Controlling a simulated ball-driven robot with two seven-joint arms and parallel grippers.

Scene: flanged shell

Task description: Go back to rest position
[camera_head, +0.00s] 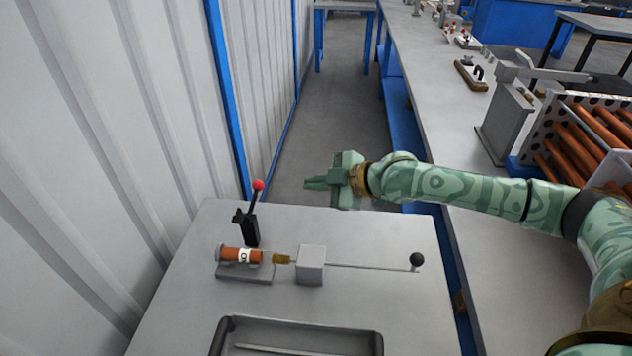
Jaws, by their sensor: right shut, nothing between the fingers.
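My right gripper (318,183) is green and sits at the end of my patterned green right arm, which comes in from the right. It is shut and empty, and it points left over the far edge of the small grey table (390,300). It touches nothing that I can see. My left gripper is not in view.
On the small table are an orange cylinder (236,254) in a holder, a red-knobbed lever (252,215), a rod with a black ball (417,260) through a grey block (311,264), and a dark tray (229,340). A corrugated wall (90,150) stands left. A long bench (440,100) runs along the right.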

